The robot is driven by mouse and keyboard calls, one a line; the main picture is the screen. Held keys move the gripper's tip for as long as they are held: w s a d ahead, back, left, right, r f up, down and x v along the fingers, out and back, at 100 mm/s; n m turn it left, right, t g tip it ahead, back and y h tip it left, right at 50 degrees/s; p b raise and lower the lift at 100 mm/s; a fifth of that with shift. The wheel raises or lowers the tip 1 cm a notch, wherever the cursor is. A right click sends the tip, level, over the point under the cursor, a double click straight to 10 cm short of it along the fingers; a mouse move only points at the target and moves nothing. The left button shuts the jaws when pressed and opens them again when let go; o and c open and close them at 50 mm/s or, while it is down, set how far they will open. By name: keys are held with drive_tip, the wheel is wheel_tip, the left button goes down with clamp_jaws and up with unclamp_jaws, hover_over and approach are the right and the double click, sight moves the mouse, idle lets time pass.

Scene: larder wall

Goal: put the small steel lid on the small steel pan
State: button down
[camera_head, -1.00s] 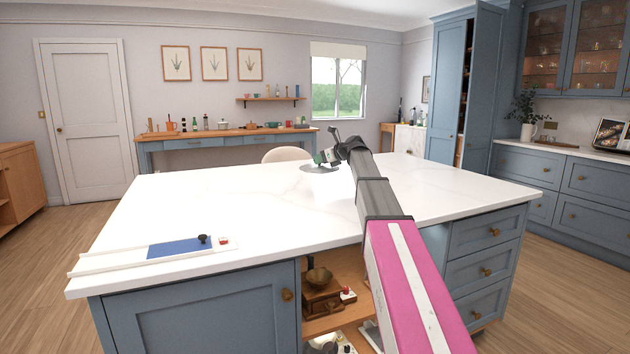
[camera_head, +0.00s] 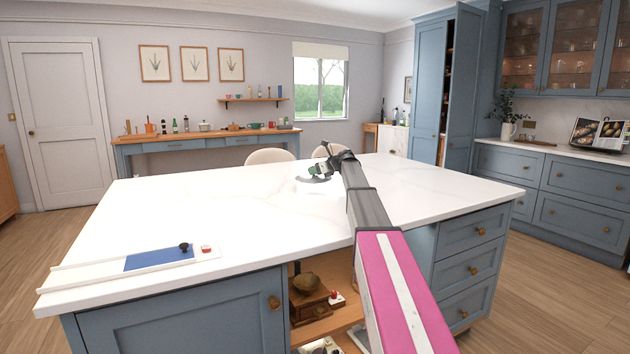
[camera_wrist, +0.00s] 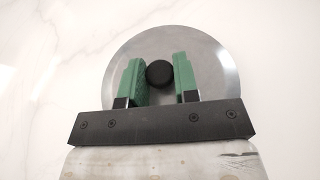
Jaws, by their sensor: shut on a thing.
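The small steel lid (camera_wrist: 213,57) is a round grey disc with a black knob (camera_wrist: 159,74), seen from above in the wrist view. My gripper (camera_wrist: 160,80) has its green fingers on either side of the knob and is shut on it. In the head view my gripper (camera_head: 318,172) is at the far part of the white worktop, with the lid (camera_head: 313,179) under it. The lid seems to be held a little above the worktop, but the gap is hard to judge. I cannot make out the small steel pan for certain in any view.
The white island worktop (camera_head: 230,215) is mostly clear. A blue mat on a white board (camera_head: 160,256) with a dark knob lies at its near left. A back table (camera_head: 215,139) carries several pots and bottles. An open shelf below the worktop holds a grinder (camera_head: 308,296).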

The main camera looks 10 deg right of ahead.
sight(315, 179)
drive_tip(key=shift+f, duration=2)
drive_tip(key=shift+f, duration=0.1)
drive_tip(key=c, duration=0.9)
unclamp_jaws()
drive_tip(key=shift+o, duration=0.2)
